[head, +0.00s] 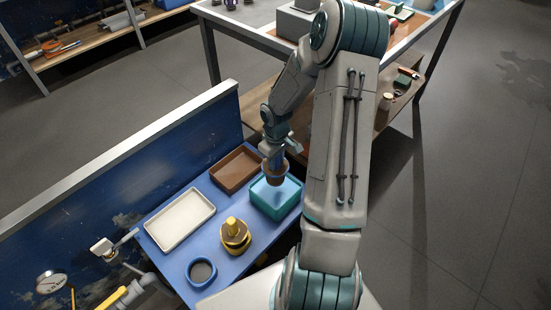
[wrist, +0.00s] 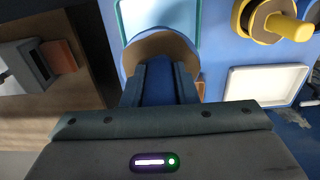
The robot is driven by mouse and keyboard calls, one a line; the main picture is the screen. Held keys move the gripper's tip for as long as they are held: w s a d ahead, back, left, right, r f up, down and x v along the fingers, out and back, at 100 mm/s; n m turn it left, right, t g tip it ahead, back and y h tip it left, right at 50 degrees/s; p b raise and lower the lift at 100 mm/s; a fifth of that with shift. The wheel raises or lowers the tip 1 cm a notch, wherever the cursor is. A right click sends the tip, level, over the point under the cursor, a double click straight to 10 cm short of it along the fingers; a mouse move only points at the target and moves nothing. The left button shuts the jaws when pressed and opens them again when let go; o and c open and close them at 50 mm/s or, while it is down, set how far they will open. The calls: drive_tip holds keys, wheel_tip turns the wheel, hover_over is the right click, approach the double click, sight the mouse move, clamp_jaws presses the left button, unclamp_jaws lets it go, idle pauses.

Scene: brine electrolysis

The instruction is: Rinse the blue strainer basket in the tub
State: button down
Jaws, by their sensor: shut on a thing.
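The blue strainer basket (head: 277,176) has a brown cup-shaped body and a blue handle. My gripper (head: 273,156) points down and is shut on that handle. In the wrist view the blue handle (wrist: 158,85) lies between the fingers, with the brown rim (wrist: 160,42) beyond. The teal tub (head: 267,209) with a pale blue inside is below the basket, and its edge shows at the top of the wrist view (wrist: 122,20). The basket is upright over the tub. I cannot tell whether its bottom dips into the tub.
On the blue bench are a brown tray (head: 228,187), a white tray (head: 153,229), a yellow basket with a yellow handle (head: 235,238) and a blue ring-shaped holder (head: 190,276) with a grey inside. A dark blue panel (head: 110,195) runs behind them. Another table stands at the back.

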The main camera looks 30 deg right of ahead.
wheel_tip(320, 180, down, 13)
drive_tip(key=b, duration=0.9)
drive_tip(key=shift+r, duration=0.2)
drive_tip(key=shift+r, duration=0.15)
idle(5.5)
wheel_tip(320, 180, up, 12)
drive_tip(key=p, duration=1.1)
drive_tip(key=shift+r, duration=0.15)
